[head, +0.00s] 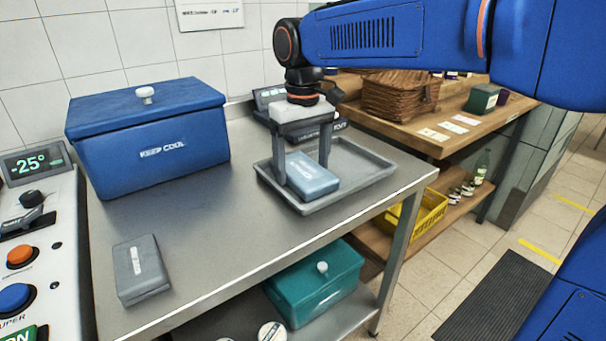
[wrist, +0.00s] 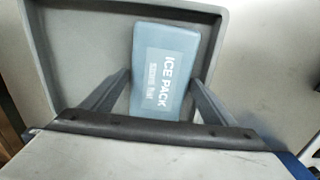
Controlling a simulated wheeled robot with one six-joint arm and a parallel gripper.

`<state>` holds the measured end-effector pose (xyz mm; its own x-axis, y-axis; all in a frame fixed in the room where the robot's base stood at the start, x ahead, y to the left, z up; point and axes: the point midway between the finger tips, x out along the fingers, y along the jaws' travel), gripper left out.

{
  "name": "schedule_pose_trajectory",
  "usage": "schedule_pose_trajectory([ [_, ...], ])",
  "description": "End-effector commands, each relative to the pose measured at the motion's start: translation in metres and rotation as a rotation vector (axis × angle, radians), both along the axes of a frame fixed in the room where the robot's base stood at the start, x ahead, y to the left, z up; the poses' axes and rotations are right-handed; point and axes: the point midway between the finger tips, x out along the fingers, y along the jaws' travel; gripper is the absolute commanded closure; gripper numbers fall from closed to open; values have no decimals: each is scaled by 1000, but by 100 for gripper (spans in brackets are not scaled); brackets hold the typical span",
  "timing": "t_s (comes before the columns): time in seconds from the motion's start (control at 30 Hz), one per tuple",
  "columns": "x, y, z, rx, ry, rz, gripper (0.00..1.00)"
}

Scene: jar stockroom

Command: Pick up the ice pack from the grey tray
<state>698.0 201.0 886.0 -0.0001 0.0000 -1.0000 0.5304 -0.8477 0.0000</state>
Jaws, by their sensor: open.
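The ice pack (head: 313,180) is a light blue flat block lying in the grey tray (head: 364,178) on the steel table. In the wrist view the ice pack (wrist: 166,66), with white lettering, lies on the tray floor inside the raised rim (wrist: 40,52). My gripper (head: 302,172) points down over the tray, with one finger on each side of the ice pack. In the wrist view my open fingers (wrist: 160,88) flank its near end, with a gap visible on the left. Whether either finger touches it is unclear.
A blue "KEEP COOL" box (head: 150,140) stands at the back left of the table. A dark grey block (head: 141,268) lies at the front left. A scale (head: 272,98) sits behind the tray. The table's middle is clear.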

Motion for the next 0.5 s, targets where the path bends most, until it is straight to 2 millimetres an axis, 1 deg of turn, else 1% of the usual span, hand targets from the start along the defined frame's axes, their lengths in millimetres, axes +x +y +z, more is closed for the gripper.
schedule_pose_trajectory([
  [0.17, 0, 0, 0, 0, 0, 0, 20],
  [0.2, 0, 0, 0, 0, 0, 0, 23],
  [0.27, 0, 0, 0, 0, 0, 0, 37],
  [0.3, 0, 0, 0, 0, 0, 0, 47],
  [0.33, 0, 0, 0, 0, 0, 0, 54],
  [0.37, 0, 0, 0, 0, 0, 0, 61],
  [0.4, 0, 0, 0, 1, -1, 0, 66],
  [0.5, 0, 0, 0, 1, -1, 0, 66],
])
